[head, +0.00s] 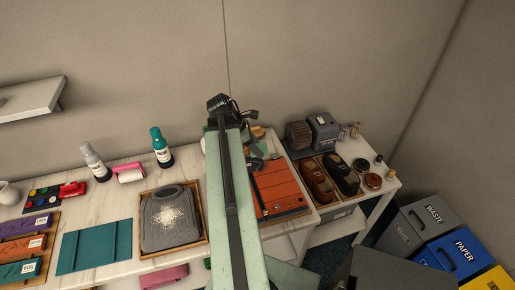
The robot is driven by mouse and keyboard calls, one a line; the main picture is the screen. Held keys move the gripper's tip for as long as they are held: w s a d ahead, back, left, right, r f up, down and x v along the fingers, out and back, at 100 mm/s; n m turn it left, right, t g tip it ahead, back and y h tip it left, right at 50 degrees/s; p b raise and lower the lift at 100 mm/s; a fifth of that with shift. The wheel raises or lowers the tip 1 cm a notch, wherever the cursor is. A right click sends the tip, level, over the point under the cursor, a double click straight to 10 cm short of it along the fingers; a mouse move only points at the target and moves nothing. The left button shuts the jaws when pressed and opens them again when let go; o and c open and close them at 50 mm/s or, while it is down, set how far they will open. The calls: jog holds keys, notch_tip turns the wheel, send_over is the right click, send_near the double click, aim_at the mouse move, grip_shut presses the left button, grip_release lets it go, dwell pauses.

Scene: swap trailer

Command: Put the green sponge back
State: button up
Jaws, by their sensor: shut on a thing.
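My pale green arm rises through the middle of the head view and hides part of the table behind it. My gripper (250,140) is only partly visible, dark, just right of the arm's upper end, over the back of the table. It is shut. A small green piece that looks like the green sponge (259,150) shows at its tips, behind the orange-brown board. The contact itself is mostly hidden, and I cannot tell whether the sponge touches the tabletop.
A tray (205,224) with a grey powdered board stands left of my arm. An orange-brown case (280,186) lies to its right. Shoes (317,180), a grey machine (323,130) and jars fill the right table. Bottles (161,148) stand at the back left. Bins (452,250) are at lower right.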

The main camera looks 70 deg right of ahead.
jog(key=w+d+f+n+b, duration=0.1)
jog(key=w+d+f+b, duration=0.15)
jog(key=d, duration=1.15)
jog(key=shift+h, duration=0.3)
notch_tip(320, 180, down, 10)
jog(key=b, duration=0.9)
jog(key=shift+w+r, duration=0.15)
jog(key=shift+r, duration=0.25)
jog(key=shift+f, duration=0.15)
jog(key=o, duration=1.2)
